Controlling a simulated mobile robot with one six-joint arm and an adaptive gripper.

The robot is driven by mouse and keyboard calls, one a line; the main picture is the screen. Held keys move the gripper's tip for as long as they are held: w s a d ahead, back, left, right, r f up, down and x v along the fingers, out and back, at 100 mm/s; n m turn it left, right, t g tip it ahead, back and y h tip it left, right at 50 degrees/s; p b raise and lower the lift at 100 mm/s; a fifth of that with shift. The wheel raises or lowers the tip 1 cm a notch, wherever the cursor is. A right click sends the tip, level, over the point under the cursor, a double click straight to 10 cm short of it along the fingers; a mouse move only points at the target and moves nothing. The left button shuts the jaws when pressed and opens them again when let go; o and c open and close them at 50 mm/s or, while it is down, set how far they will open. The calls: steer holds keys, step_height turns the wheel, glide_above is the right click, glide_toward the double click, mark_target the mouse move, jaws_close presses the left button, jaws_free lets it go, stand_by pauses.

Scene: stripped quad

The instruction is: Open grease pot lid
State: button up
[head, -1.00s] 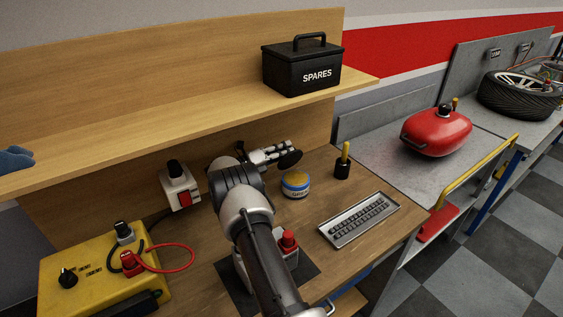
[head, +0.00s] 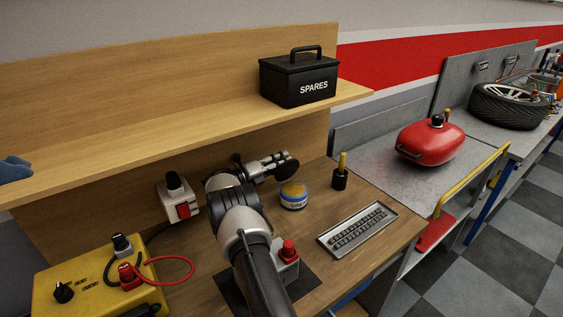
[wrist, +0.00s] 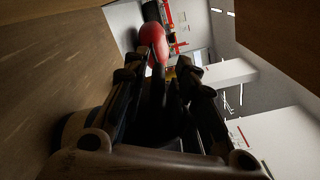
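The grease pot (head: 293,202) is a small white and blue tub standing upright on the wooden bench. Its top shows a round yellow-amber surface with no dark cover over it. My gripper (head: 280,162) is just behind and above the pot, pointing right. It appears shut on a dark round lid (head: 288,171), held clear of the pot and tilted. In the wrist view a dark piece (wrist: 159,90) sits between the fingers, and part of the pot (wrist: 74,127) shows at lower left, partly hidden by the gripper.
A black holder with a yellow handle (head: 340,178) stands right of the pot, and a metal tray (head: 358,229) lies in front. The shelf (head: 200,135) with the SPARES box (head: 299,80) overhangs behind. A yellow control box (head: 95,280) sits at left.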

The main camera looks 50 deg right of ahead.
steer(key=shift+f, duration=0.1)
step_height(320, 180, up, 9)
steer(key=shift+f, duration=0.15)
steer(key=shift+r, duration=0.65)
steer(key=shift+c, duration=0.2)
